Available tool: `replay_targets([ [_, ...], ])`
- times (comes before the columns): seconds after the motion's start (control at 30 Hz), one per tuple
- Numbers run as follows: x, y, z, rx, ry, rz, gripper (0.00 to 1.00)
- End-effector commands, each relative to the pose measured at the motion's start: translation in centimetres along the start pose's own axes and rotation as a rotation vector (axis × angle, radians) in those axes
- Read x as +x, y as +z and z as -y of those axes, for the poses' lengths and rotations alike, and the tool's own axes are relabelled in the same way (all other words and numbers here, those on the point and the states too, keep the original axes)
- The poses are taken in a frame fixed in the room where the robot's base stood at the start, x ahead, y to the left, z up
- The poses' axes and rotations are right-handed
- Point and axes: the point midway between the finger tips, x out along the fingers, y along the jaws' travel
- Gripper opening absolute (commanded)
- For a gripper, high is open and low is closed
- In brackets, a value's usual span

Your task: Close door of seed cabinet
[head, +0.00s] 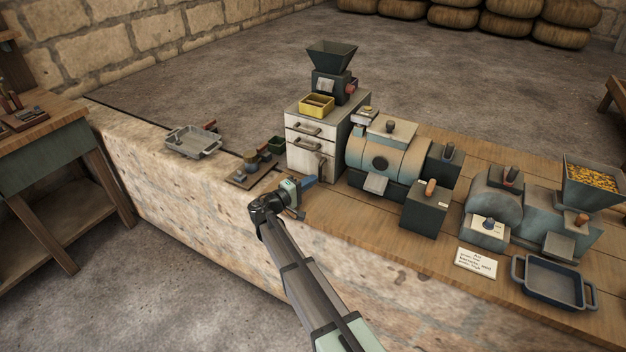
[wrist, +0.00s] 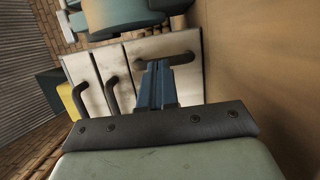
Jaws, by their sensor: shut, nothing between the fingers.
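The white seed cabinet (head: 299,146) stands on the stone-sided bench, left of the round-bodied machine. Its front has two drawers with dark bar handles and a lower door (head: 304,163) with its own handle. In the wrist view the cabinet front appears turned sideways, with the door (wrist: 147,48) nearest and its handle (wrist: 180,60) just by my fingertips. The door looks about flush with the front, but I cannot tell whether it is fully closed. My gripper (head: 311,180) is shut and empty, low in front of the door. Its blue fingers (wrist: 157,68) partly cover the door; contact is unclear.
A yellow box (head: 316,105) and a hopper mill (head: 332,75) stand on the cabinet. The barrel-shaped machine (head: 385,160) is close on the right. Small tools on a board (head: 250,172) and a metal tray (head: 192,143) lie to the left.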

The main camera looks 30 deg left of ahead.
Motion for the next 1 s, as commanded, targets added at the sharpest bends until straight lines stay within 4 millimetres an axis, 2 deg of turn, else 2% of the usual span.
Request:
replay_targets([
  [0.03,-1.2,0.2,0.0,0.000,0.000,-0.004,0.00],
  [0.2,-4.7,0.5,0.0,0.000,-0.001,-0.006,0.00],
  [0.5,-9.8,1.0,0.0,0.000,-0.002,-0.005,0.00],
  [0.7,-11.5,1.1,0.0,0.000,-0.001,-0.005,0.00],
  [1.0,-12.1,0.9,0.3,-0.001,-0.003,-0.013,0.00],
])
